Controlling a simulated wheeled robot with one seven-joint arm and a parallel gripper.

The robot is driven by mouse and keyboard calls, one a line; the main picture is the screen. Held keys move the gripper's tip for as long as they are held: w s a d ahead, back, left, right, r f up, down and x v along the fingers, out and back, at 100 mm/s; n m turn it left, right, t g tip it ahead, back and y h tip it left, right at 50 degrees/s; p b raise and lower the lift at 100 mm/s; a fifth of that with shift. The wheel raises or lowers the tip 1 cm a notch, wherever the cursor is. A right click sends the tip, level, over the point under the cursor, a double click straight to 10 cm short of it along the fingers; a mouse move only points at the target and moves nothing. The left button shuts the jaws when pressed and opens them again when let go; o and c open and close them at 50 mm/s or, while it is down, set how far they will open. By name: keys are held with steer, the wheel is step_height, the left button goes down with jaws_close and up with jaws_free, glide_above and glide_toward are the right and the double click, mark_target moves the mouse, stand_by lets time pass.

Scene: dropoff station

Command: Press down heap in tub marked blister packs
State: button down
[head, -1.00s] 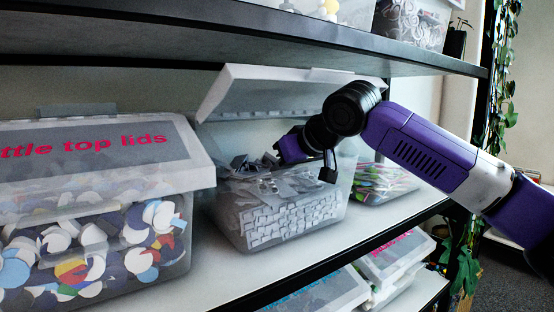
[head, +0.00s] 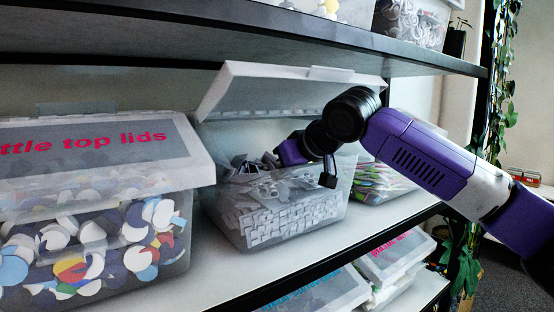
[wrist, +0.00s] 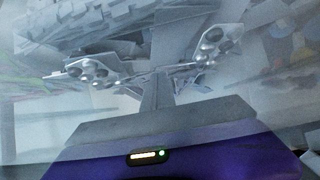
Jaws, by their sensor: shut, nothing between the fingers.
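The clear tub (head: 236,218) in the middle of the shelf is open, its pale lid (head: 285,73) tilted up behind it. It holds a heap of grey and white blister packs (head: 290,213), with loose pieces sticking up at the back left. No name on this tub is readable. My gripper (head: 291,151) reaches in over the tub's rear part, low at the top of the heap; its fingertips are hard to make out there. In the wrist view my gripper (wrist: 156,92) is shut and empty, against or just above silvery packs (wrist: 95,72); contact is unclear.
A closed tub of bottle top lids (head: 95,235) stands close on the left. A tub of colourful items (head: 375,182) stands behind to the right. The upper shelf (head: 300,32) hangs low above the raised lid. More lidded tubs (head: 320,290) sit below.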

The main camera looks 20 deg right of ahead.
steer(key=shift+f, duration=0.45)
steer(key=shift+s+f+b, duration=0.15)
steer(key=shift+f+b, duration=0.2)
steer(key=shift+f, duration=0.8)
step_height(320, 180, up, 3)
steer(key=shift+f+p, duration=0.1)
steer(key=shift+p, duration=0.95)
steer(key=shift+r+p, duration=1)
steer(key=shift+r, duration=0.45)
steer(key=p+v, duration=0.2)
steer(key=v, duration=1.2)
steer(key=shift+p, duration=0.4)
